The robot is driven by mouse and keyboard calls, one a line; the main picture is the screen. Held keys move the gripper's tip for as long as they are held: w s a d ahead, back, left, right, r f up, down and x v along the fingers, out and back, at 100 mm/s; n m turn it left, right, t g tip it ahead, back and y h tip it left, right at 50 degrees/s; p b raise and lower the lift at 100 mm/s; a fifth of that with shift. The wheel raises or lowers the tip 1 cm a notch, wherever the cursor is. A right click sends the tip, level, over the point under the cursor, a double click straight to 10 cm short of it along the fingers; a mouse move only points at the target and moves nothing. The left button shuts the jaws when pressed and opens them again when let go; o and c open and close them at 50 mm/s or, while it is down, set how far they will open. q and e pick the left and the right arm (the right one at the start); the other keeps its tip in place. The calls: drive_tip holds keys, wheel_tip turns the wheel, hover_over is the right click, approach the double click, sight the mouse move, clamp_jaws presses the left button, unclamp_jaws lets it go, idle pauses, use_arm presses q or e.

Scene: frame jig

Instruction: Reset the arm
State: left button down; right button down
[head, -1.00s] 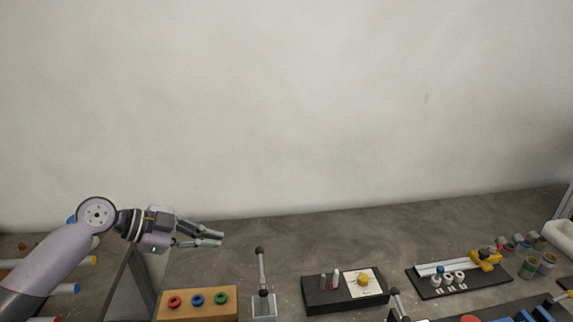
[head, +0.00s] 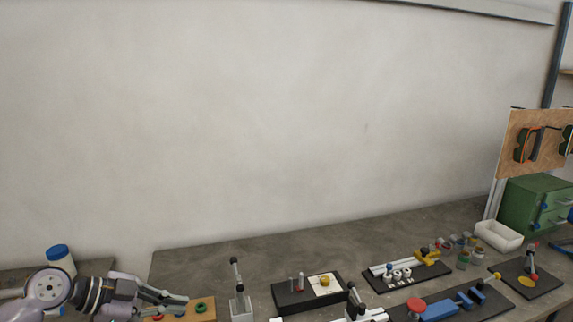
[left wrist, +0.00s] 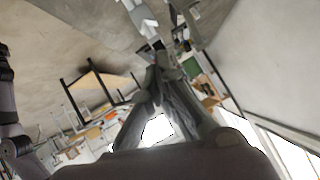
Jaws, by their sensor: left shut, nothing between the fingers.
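My left gripper (head: 185,302) is at the lower left of the head view, low in the picture. Its fingers point right and are shut with nothing between them. They are in front of the orange-brown block (head: 207,310) with coloured rings and partly hide it; I cannot tell whether they touch it. My right gripper is not in the head view.
On the bench are a grey post on a base (head: 240,305), a black box with a yellow knob (head: 309,292), a black board with white rings (head: 408,276) and a white tray (head: 498,236). A green drawer cabinet (head: 525,208) stands right. The bench behind is bare.

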use_arm(q)
drive_tip(key=s+d+f+n+g+y, duration=0.1)
drive_tip(key=s+d+f+n+y, duration=0.1)
drive_tip(key=s+d+f, duration=0.5)
drive_tip(key=s+d+f+n+g+y, duration=0.15)
drive_tip(key=s+f, duration=0.35)
drive_tip(key=f, duration=0.6)
drive_tip(key=s+a+f+n+y, duration=0.2)
drive_tip(key=s+a+n+y, duration=0.1)
drive_tip(key=s+n, duration=0.4)
drive_tip(key=s+a+f+n+y, duration=0.25)
drive_tip(key=s+n, duration=0.25)
drive_tip(key=s, duration=0.3)
wheel_tip(320, 180, down, 27)
drive_tip(key=s+g, duration=0.1)
drive_tip(key=s, duration=0.1)
drive_tip(key=s+a+f, duration=0.1)
drive_tip(key=s+f, duration=0.6)
drive_tip(key=s, duration=0.1)
drive_tip(key=s+a+f+g, duration=0.1)
drive_tip(key=s+a+f, duration=0.1)
drive_tip(key=s+f, duration=0.5)
drive_tip(key=shift+s+a+f+m+y, duration=0.25)
drive_tip(key=shift+s+m+y, duration=0.2)
drive_tip(key=shift+s, duration=0.2)
